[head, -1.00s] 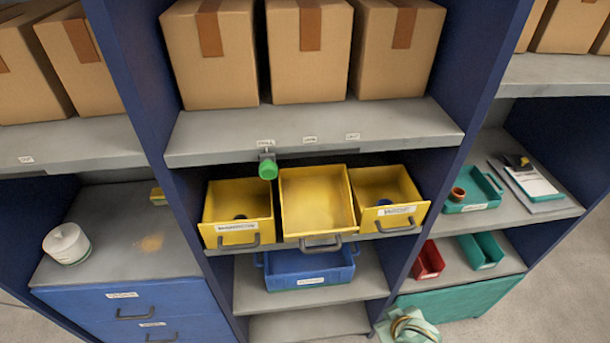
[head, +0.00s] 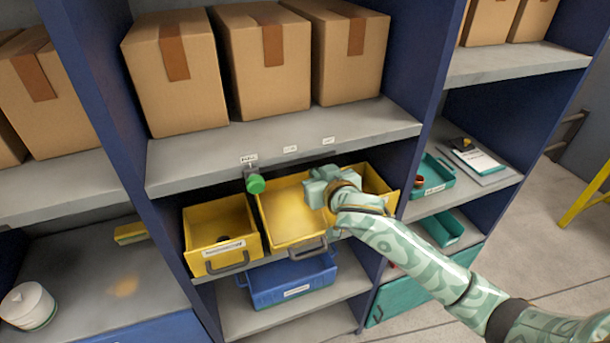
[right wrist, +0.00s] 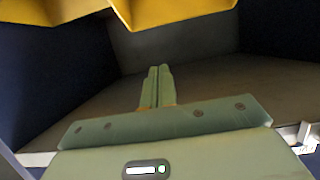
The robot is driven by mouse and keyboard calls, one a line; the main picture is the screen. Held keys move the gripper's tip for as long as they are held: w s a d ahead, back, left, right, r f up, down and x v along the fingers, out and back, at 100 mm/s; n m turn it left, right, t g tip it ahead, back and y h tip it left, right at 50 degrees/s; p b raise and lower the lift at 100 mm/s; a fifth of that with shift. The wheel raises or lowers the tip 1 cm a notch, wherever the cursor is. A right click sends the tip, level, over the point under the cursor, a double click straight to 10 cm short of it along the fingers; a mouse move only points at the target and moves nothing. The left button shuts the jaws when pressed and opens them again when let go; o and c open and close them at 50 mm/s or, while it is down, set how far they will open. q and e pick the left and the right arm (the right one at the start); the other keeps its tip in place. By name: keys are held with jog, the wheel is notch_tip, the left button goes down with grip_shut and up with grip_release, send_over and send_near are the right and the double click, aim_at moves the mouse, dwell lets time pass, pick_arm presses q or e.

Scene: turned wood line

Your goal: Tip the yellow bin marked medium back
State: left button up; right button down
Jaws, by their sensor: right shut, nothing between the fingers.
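Three yellow bins sit side by side under the upper shelf. The middle yellow bin (head: 290,213) is tilted forward with its inside facing up and its front handle low; no label on it shows. The left yellow bin (head: 218,235) sits level with a label I cannot read. The right yellow bin (head: 375,183) is partly hidden by my right arm. My right gripper (head: 318,190) is in front of the middle bin's right side; contact cannot be told. In the right wrist view its fingers (right wrist: 157,86) are shut and empty, with yellow bin edges (right wrist: 175,12) beyond them.
A green knob (head: 256,184) sticks out below the shelf edge (head: 285,145), left of the middle bin. Cardboard boxes (head: 265,60) stand above. A blue bin (head: 292,280) sits on the shelf below. A teal tray (head: 432,178) stands to the right.

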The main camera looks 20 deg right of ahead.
aim_at(306, 174)
jog(key=w+f, duration=0.1)
jog(key=w, duration=0.1)
jog(key=w+f, duration=0.2)
jog(key=w+f+b, duration=0.1)
jog(key=w, duration=0.1)
jog(key=shift+w+f, duration=0.15)
jog(key=shift+w, duration=0.1)
jog(key=shift+w+f, duration=0.3)
jog(key=shift+f, duration=0.25)
